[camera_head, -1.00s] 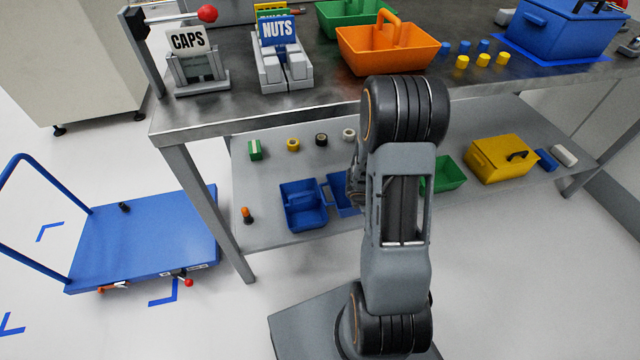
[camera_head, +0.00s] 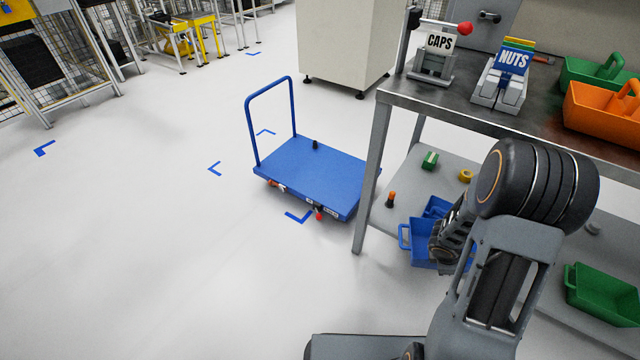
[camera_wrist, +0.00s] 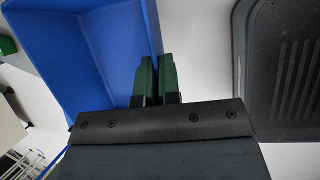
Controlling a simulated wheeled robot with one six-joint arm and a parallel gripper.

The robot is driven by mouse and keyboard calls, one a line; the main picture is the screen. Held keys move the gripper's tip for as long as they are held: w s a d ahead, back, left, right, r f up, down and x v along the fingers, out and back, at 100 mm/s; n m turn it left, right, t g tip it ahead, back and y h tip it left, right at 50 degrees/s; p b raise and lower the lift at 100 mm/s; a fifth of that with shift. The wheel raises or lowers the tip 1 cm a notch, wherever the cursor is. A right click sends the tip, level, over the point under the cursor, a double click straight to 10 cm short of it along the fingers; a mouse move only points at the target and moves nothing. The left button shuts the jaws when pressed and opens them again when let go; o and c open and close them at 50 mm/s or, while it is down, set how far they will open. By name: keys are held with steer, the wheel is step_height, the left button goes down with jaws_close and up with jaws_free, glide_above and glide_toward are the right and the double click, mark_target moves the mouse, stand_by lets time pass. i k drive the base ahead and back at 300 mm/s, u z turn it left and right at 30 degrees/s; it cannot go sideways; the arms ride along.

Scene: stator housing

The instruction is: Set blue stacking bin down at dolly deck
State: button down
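The blue stacking bin (camera_head: 422,252) is in front of the lower shelf's left part in the head view, at the end of my arm. In the wrist view the bin (camera_wrist: 85,50) fills the upper left. My gripper (camera_wrist: 157,78) has its green fingers close together at the bin's wall, one on each side, so it is shut on it. My arm partly hides the bin in the head view. The blue dolly deck (camera_head: 310,180) is left of the table, with a small black item (camera_head: 315,145) on it.
The dolly's blue handle (camera_head: 250,120) rises at its left end. A table leg (camera_head: 370,180) stands between the dolly and my arm. Another blue bin (camera_head: 436,206) and an orange-topped item (camera_head: 390,200) are on the lower shelf. Floor left of and before the dolly is clear.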

mark_target(321, 170)
steer(key=u, duration=1.45)
steer(key=i, duration=1.45)
steer(key=z, duration=0.4)
steer(key=i, duration=1.1)
steer(key=z, duration=0.75)
